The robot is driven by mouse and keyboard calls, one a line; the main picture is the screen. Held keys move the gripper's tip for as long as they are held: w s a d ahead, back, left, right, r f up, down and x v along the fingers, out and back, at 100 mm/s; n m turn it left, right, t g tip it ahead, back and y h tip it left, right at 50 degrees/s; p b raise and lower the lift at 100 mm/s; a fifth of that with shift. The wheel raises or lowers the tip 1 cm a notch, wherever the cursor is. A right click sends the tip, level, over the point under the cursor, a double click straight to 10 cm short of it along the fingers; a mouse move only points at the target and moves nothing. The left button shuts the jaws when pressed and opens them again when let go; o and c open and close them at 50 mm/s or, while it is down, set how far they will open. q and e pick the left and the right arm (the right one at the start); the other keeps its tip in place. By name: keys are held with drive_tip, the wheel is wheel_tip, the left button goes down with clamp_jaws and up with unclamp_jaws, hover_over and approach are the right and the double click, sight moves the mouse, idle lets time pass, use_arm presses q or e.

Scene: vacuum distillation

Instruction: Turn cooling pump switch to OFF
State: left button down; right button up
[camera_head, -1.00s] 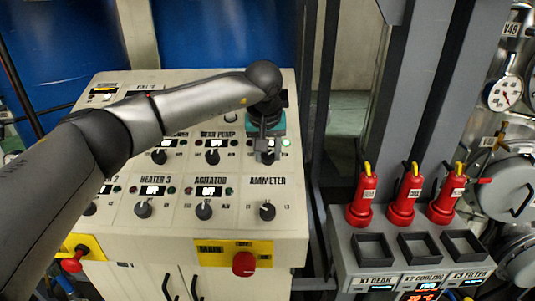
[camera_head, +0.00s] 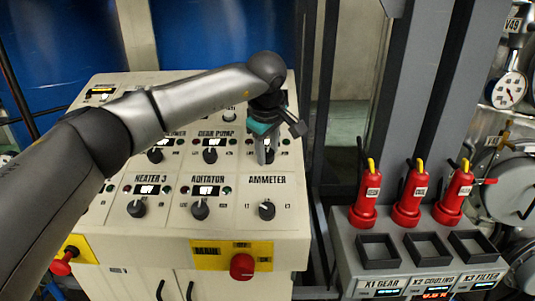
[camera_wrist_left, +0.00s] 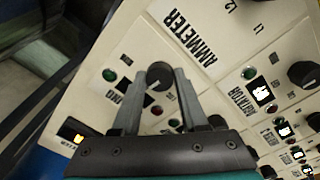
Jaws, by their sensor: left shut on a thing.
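The cooling pump switch is a dark rotary knob (camera_wrist_left: 160,76) on the cream control panel (camera_head: 225,225), above the ammeter knob (camera_head: 267,210). My left gripper (camera_head: 266,156) reaches down to it from above. In the wrist view the fingers of my left gripper (camera_wrist_left: 159,80) sit on both sides of the knob, shut on it. In the head view the fingers hide the knob and much of its label. The knob's exact pointer direction cannot be read. My right gripper is not in view.
Neighbouring knobs for the gear pump (camera_head: 211,155), agitator (camera_head: 201,210) and heater 3 (camera_head: 137,208) are close by. A red main switch (camera_head: 242,266) is on the panel's front. Red gripped tools (camera_head: 407,200) stand on a grey unit to the right.

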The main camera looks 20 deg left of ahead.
use_arm(q)
drive_tip(key=shift+n, duration=0.6)
drive_tip(key=shift+c, duration=2.2)
unclamp_jaws()
drive_tip(key=b+v, duration=0.1)
drive_tip(key=v, duration=1.4)
drive_tip(key=shift+b, duration=0.4)
drive_tip(key=shift+d+r, duration=0.1)
